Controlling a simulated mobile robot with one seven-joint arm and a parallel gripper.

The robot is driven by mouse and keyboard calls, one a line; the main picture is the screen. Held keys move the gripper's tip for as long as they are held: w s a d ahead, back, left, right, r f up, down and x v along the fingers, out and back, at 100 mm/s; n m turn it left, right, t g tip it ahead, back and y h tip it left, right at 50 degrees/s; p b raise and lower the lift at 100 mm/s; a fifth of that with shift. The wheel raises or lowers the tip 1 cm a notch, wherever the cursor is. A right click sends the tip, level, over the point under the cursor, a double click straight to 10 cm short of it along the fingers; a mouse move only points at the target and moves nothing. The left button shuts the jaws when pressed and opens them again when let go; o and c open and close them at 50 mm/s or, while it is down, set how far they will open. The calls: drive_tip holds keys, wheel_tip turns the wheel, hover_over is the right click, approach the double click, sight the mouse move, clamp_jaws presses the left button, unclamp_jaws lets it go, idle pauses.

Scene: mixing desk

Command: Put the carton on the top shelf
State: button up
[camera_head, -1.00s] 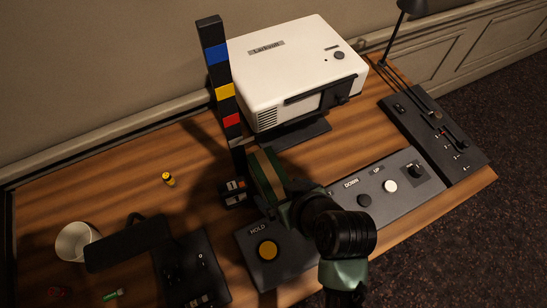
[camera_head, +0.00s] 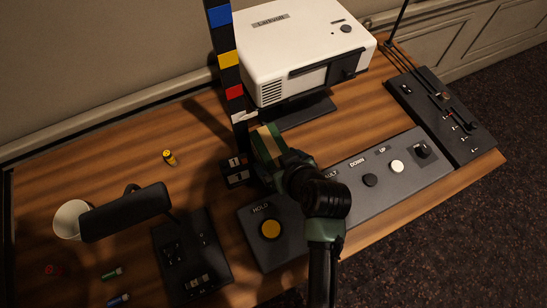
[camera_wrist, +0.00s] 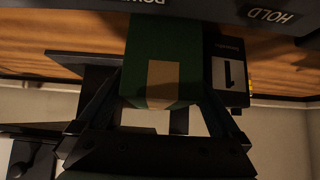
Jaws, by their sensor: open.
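The carton (camera_head: 268,144) is a small green box with a tan band. In the head view it is beside the foot of the striped column, at the far end of my arm. In the wrist view the green carton (camera_wrist: 145,50) with its tan patch lies between my two fingers. My gripper (camera_wrist: 160,112) is open around it; I cannot tell whether either finger touches it. In the head view the fingers are largely hidden by my wrist. I cannot make out a top shelf in either view.
A black column (camera_head: 227,70) with coloured bands stands behind the carton, beside a white machine (camera_head: 305,50). Control panels with a yellow HOLD button (camera_head: 270,229) and UP and DOWN buttons line the front. A mug (camera_head: 70,220) and black lamp (camera_head: 125,212) stand left.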

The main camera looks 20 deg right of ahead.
drive_tip(key=shift+x, duration=1.5)
drive_tip(key=c, duration=1.4)
drive_tip(key=shift+r, duration=0.15)
drive_tip(key=shift+c, duration=0.2)
